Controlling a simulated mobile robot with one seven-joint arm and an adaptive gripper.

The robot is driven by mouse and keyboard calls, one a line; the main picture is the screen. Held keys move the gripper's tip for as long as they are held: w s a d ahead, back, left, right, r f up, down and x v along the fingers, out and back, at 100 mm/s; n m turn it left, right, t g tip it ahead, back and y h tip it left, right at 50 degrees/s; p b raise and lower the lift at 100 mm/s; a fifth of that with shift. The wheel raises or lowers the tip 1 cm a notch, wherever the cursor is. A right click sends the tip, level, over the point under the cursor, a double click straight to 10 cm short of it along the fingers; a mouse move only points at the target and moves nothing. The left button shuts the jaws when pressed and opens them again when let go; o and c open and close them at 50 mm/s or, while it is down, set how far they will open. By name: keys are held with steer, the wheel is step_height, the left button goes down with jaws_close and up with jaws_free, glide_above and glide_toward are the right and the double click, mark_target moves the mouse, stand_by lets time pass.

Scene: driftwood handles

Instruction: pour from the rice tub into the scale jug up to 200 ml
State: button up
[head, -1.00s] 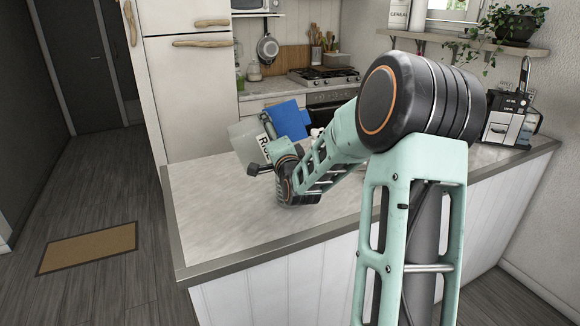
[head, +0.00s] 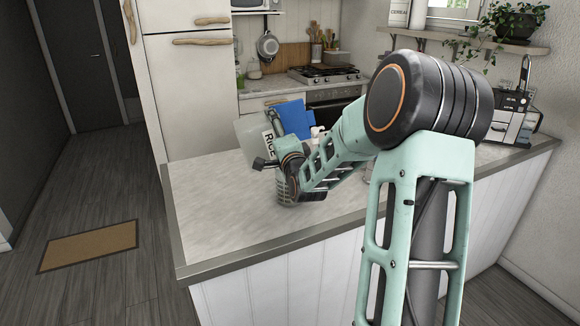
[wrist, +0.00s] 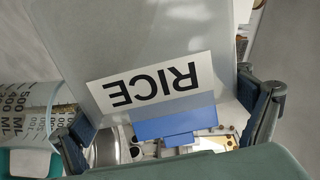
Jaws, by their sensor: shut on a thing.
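The rice tub (wrist: 110,45) is a pale, translucent box with a RICE label and a blue part at one end. My gripper (wrist: 168,125) is shut on it, with one finger on each side. In the head view the tub (head: 250,136) is held tilted above the counter, its blue part (head: 295,119) to the right. The clear scale jug (wrist: 28,103), with dark ML numbers, is at the left of the wrist view, beside the tub. In the head view the jug (head: 284,192) shows partly below my wrist. Its fill level cannot be read.
The pale counter (head: 215,215) is clear to the left and front. A coffee machine (head: 512,118) stands at its right end. A stove (head: 325,74) and hanging pan (head: 267,46) are behind. A plant (head: 515,22) sits on a wall shelf.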

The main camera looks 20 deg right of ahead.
steer(key=shift+d+r+m, duration=0.2)
steer(key=shift+d+m, duration=0.3)
steer(key=shift+d, duration=0.1)
stand_by(0.7)
steer(key=shift+s+d+m, duration=0.1)
steer(key=shift+d+m, duration=0.15)
steer(key=shift+m, duration=0.25)
stand_by(1.1)
